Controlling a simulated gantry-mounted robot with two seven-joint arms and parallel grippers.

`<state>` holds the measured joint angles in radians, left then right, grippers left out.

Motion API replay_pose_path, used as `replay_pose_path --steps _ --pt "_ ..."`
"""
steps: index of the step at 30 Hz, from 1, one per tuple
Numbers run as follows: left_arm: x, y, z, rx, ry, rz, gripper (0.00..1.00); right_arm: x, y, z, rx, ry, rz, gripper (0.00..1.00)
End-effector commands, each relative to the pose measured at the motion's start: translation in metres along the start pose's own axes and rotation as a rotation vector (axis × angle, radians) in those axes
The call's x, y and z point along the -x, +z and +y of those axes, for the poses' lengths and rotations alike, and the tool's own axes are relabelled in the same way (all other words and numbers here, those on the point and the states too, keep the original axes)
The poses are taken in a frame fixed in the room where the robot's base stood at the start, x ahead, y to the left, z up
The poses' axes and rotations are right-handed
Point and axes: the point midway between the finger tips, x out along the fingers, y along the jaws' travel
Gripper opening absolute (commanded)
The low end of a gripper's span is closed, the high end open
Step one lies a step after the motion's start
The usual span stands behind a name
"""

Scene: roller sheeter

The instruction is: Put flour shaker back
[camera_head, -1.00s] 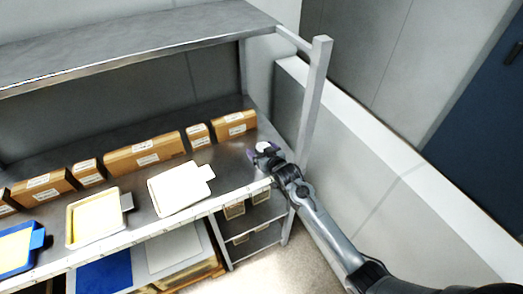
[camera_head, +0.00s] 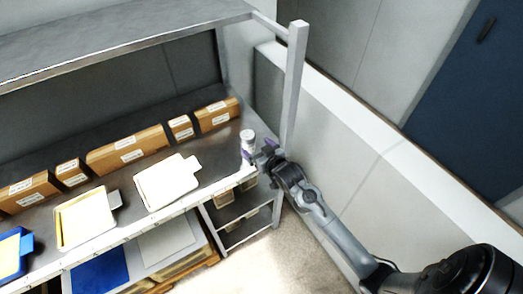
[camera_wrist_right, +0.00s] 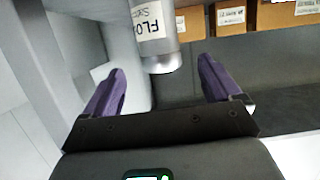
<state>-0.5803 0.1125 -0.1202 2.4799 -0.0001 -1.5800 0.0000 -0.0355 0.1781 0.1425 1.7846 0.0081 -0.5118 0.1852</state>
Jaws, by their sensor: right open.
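The flour shaker (camera_head: 248,138) stands upright near the right end of the metal table, close to the shelf post. In the right wrist view the flour shaker (camera_wrist_right: 155,35) shows a white label with partly cut-off lettering. My right gripper (camera_head: 262,153) is just in front of the shaker, its purple fingers apart. In the right wrist view my right gripper (camera_wrist_right: 160,90) is open and empty, with the shaker beyond the fingertips and a gap on both sides. My left gripper is not in view.
Several cardboard boxes (camera_head: 128,150) line the back of the table. Trays, one white (camera_head: 167,182), one yellowish (camera_head: 86,220) and one blue (camera_head: 12,255), lie along the front. A metal post (camera_head: 294,90) rises right of the shaker. A light wall (camera_head: 345,150) runs along the right.

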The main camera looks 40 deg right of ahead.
Motion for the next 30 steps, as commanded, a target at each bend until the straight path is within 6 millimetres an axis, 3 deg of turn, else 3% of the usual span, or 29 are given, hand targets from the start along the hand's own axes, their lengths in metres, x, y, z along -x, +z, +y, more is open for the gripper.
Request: replay_pose_path --steps 7,11,14,18,24,27,30 --pt "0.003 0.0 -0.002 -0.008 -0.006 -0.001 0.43 0.03 0.006 -0.004 0.007 -0.005 -0.026 0.91" --pt "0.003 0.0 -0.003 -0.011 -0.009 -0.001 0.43 0.059 0.033 -0.024 0.043 -0.03 -0.147 0.91" --pt "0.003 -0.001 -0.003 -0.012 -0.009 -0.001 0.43 0.098 0.064 -0.048 0.092 -0.066 -0.305 0.91" --pt "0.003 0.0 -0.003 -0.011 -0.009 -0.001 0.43 0.171 0.105 -0.079 0.17 -0.13 -0.552 0.91" --pt "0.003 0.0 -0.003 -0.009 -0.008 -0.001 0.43 0.266 0.136 -0.101 0.256 -0.213 -0.826 0.91" --pt "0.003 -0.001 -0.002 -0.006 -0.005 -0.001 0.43 0.293 0.14 -0.105 0.279 -0.237 -0.901 0.91" --pt "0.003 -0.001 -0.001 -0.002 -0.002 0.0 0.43 0.306 0.142 -0.107 0.29 -0.249 -0.937 0.91"
